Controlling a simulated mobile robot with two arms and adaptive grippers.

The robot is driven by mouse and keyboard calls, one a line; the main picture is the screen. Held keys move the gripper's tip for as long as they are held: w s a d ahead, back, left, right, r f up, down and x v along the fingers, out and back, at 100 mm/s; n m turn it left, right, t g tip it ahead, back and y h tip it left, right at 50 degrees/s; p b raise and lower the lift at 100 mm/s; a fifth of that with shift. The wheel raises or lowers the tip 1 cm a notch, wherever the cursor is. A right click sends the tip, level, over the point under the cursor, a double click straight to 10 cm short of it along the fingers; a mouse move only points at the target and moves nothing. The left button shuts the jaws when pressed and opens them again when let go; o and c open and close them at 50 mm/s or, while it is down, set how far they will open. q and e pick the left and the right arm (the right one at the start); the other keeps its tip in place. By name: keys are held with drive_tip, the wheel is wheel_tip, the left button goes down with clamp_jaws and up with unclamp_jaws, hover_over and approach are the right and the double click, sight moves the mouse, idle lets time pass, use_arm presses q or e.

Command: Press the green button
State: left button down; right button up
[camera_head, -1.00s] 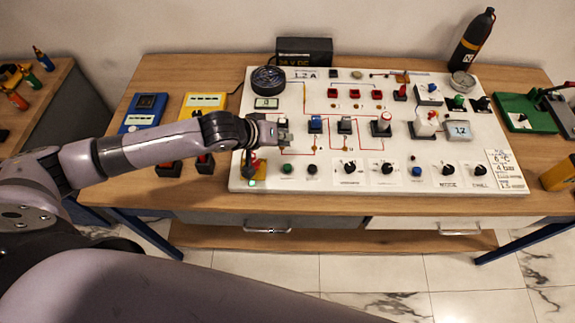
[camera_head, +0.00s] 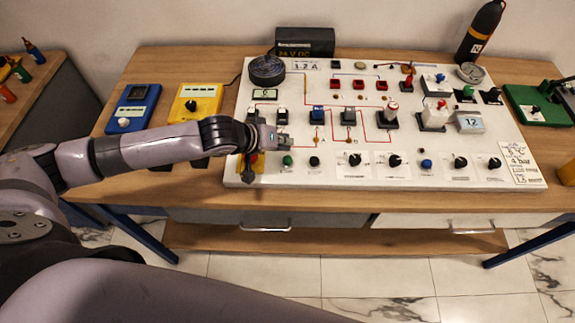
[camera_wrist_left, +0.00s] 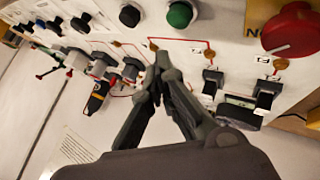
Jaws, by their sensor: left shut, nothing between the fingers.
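The green button (camera_head: 288,160) is a small round cap in the front row of the white panel (camera_head: 335,174), towards its left end. In the left wrist view the green button (camera_wrist_left: 180,14) is at the top edge, clear of the fingers. My left gripper (camera_head: 287,142) is over the panel's left part, just behind the green button in the head view. In the left wrist view my left gripper (camera_wrist_left: 163,62) has its fingertips together and empty, below the button in the picture. The fingertips look apart from it; their height over the panel is unclear. My right gripper is not in view.
A black button (camera_head: 314,161) sits right of the green one. A large red mushroom button (camera_wrist_left: 291,30) on a yellow plate is on its other side. Rocker switches (camera_wrist_left: 265,94) stand near the fingers. Blue (camera_head: 133,108) and yellow (camera_head: 197,104) boxes lie left of the panel.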

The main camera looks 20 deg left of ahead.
sight(285, 158)
use_arm(q)
wheel_tip(285, 158, down, 2)
drive_tip(key=shift+f+b, duration=0.15)
drive_tip(key=shift+b, duration=0.15)
idle(0.9)
idle(0.3)
drive_tip(key=shift+f, duration=0.4)
drive_tip(key=shift+f, duration=0.15)
idle(0.3)
